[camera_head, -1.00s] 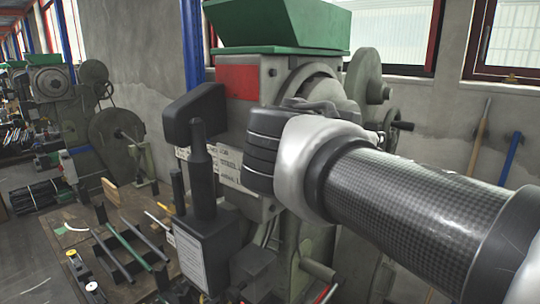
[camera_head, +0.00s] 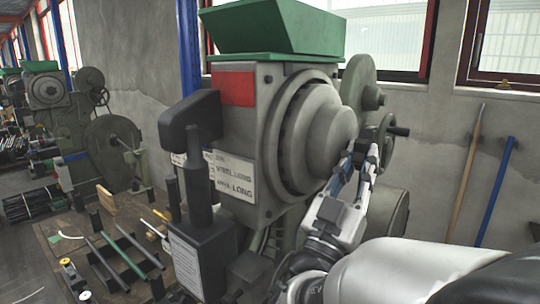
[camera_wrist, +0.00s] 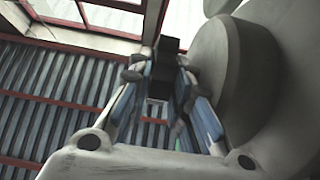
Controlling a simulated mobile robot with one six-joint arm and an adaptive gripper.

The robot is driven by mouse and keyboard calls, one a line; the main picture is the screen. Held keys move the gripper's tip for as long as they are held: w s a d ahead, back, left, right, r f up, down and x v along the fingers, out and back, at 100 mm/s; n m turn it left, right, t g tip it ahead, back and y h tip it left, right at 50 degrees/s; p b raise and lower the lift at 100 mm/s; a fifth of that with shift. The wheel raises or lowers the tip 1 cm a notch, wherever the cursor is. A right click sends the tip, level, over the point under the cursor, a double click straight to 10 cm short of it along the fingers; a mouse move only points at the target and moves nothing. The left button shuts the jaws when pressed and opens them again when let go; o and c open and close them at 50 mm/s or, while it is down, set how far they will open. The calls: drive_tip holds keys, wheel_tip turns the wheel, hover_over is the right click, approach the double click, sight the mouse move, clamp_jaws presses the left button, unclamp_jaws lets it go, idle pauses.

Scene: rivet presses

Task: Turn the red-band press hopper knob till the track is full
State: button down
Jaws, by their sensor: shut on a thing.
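The red-band press (camera_head: 250,120) is grey, with a red patch (camera_head: 236,88) on its upper front and a green hopper (camera_head: 275,30) on top. A stepped round grey drum (camera_head: 318,135) bulges from its right side. My gripper (camera_head: 362,158) is at the drum's outer face. In the wrist view my gripper (camera_wrist: 158,85) has its two blue-grey fingers closed on a small dark knob (camera_wrist: 167,62), beside the drum's round faces (camera_wrist: 215,65).
A crank handle (camera_head: 398,131) on a small wheel sits just right of my gripper. A black lever-like guard (camera_head: 190,118) and a box stand at the press's front. A bench with rails (camera_head: 115,255) is at left. Another press (camera_head: 50,95) stands farther back. Two poles lean on the wall.

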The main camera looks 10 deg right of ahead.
drive_tip(key=shift+w+d+f+t+h, duration=0.15)
drive_tip(key=shift+t+h, duration=0.65)
